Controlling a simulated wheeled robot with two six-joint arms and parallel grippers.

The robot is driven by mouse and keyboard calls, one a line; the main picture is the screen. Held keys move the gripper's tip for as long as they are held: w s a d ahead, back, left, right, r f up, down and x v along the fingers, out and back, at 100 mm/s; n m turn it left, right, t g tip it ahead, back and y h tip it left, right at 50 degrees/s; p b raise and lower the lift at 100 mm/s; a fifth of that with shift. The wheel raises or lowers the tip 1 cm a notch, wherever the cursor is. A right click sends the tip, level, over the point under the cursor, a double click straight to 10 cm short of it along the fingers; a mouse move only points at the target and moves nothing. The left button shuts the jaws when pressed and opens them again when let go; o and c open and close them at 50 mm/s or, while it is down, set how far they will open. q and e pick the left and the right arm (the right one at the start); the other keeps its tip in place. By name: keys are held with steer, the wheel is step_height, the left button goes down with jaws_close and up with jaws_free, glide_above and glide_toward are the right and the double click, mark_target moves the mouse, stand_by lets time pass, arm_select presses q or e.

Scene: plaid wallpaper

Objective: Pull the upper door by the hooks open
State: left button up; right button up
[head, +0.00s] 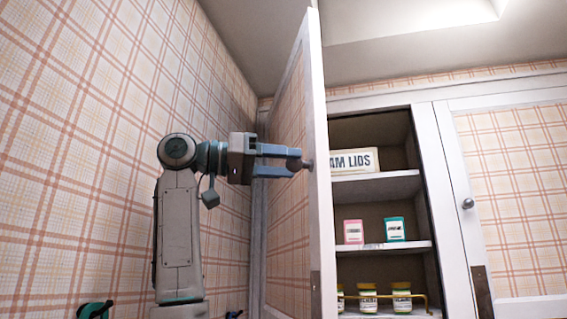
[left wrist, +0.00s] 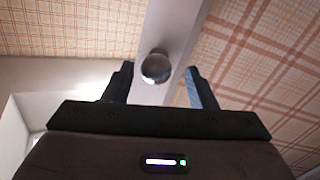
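The upper door (head: 317,200) stands swung wide open on the left side of the cupboard, its edge facing me and its plaid panel toward the left wall. Its round metal knob (head: 308,164) sits near the door edge. My left gripper (head: 299,163) is at the knob. In the left wrist view the fingers of my left gripper (left wrist: 158,72) are spread apart, with the knob (left wrist: 155,66) between their tips and gaps on both sides. The white door edge (left wrist: 178,30) runs behind the knob. My right gripper is not in view.
Open shelves (head: 385,186) hold a lettered sign (head: 352,161), a pink box (head: 353,231), a teal box (head: 394,229) and jars (head: 402,300) behind a brass rail. A closed door (head: 520,200) is on the right. Dark teal items (head: 95,310), cut off, are low by the left wall.

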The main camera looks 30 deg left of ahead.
mark_target(311, 148)
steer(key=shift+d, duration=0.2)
arm_select(q)
step_height(311, 148, up, 4)
steer(key=shift+f+b, duration=0.2)
steer(key=shift+b, duration=0.15)
steer(key=s+d+r+b, duration=0.1)
steer(key=s+d+b, duration=0.5)
steer(key=s, duration=0.8)
steer(key=shift+d+r, duration=0.2)
steer(key=shift+d, duration=0.65)
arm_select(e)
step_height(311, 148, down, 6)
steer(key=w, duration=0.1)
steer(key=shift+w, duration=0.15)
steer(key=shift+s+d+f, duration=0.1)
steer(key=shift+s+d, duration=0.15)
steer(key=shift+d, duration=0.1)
arm_select(q)
steer(key=shift+f, duration=0.1)
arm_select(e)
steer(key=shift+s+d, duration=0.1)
